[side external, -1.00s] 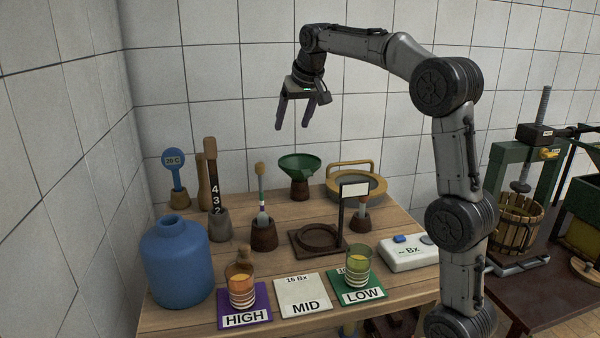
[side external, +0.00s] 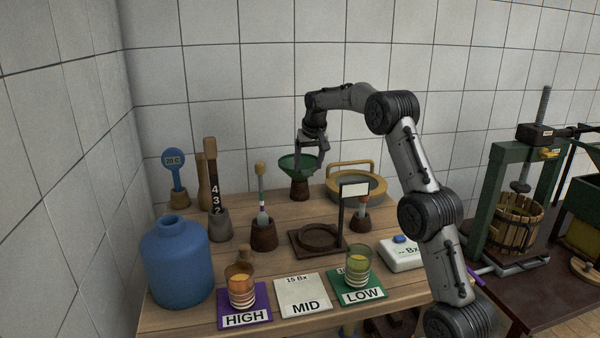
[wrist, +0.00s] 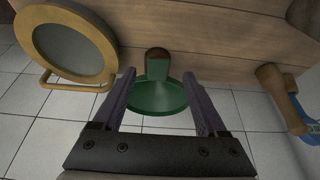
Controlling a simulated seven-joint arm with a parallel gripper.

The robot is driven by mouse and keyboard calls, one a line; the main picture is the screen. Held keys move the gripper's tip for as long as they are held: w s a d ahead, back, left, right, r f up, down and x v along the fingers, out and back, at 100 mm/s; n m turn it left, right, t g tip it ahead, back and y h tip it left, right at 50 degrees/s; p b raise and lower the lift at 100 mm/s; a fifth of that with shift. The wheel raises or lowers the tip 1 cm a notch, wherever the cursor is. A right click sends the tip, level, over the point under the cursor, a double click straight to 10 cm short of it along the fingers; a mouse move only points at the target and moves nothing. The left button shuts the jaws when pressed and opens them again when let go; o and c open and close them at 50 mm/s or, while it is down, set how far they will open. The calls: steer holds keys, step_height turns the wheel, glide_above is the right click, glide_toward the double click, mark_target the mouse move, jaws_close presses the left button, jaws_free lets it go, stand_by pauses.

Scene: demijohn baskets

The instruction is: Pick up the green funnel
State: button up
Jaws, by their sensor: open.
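The green funnel (side external: 290,167) stands upright in a brown wooden holder (side external: 300,190) at the back of the wooden table. My gripper (side external: 310,162) is over the funnel, with its fingers down at the level of the funnel's bowl. In the wrist view, the funnel (wrist: 157,100) shows between the two open fingers of my gripper (wrist: 158,77), with a finger on each side. I cannot tell whether either finger touches it.
A sieve with a wooden rim (side external: 378,186) stands close to the right of the funnel; it also shows in the wrist view (wrist: 108,62). A signpost stand (side external: 342,215) is in front. A blue demijohn (side external: 180,265) is front left.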

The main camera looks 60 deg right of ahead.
mark_target(307, 172)
steer(key=shift+d+x, duration=0.1)
steer(key=shift+x, duration=1.3)
steer(key=shift+d+x, duration=0.15)
steer(key=shift+x, duration=1.25)
steer(key=shift+r, duration=0.15)
jaws_close()
